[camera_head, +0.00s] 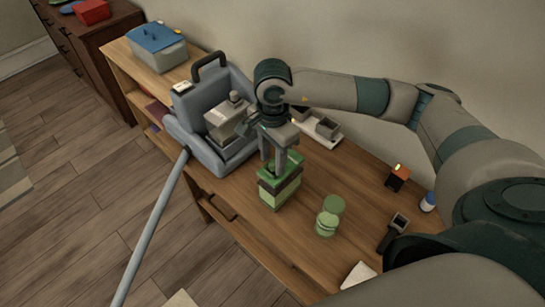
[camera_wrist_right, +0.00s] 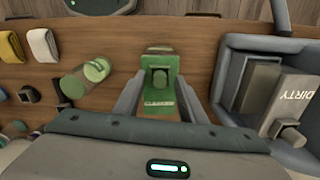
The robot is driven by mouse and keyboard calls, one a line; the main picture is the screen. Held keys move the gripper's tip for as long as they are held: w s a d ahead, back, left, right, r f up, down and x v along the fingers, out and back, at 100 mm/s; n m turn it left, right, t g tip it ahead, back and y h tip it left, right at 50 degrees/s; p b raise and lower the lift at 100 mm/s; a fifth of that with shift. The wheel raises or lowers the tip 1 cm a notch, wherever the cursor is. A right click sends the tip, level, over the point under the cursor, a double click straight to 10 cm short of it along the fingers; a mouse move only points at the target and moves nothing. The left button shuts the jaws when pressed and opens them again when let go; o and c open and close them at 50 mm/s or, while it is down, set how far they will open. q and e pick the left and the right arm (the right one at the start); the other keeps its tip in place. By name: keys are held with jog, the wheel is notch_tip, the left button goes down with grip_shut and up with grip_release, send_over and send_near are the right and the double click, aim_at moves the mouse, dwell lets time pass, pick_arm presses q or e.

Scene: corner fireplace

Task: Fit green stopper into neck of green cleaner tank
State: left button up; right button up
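The green cleaner tank (camera_head: 290,190) stands on the wooden top, light green with a darker band across its middle. In the right wrist view, the tank (camera_wrist_right: 159,104) carries a small dark green squarish piece that looks like the green stopper (camera_wrist_right: 160,78), at its neck. I cannot tell how deep it sits. My right gripper (camera_head: 281,157) is directly above the tank, pointing down. Its fingers (camera_wrist_right: 161,88) stand apart, one on each side of the stopper, with room between. My left gripper is not in view.
A grey cleaning machine (camera_head: 210,85) holding a tank marked DIRTY (camera_wrist_right: 298,95) stands close to the left in the head view. A green jar (camera_head: 327,224) stands to the right. Small items, including an orange-black box (camera_head: 397,178), lie farther right. Wood (camera_head: 300,240) is bare in front.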

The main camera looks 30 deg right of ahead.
aim_at(273, 163)
jog(key=shift+r+p, duration=0.3)
notch_tip(273, 163, up, 12)
jog(key=b, duration=0.4)
jog(key=shift+b, duration=0.4)
jog(key=shift+f, duration=0.2)
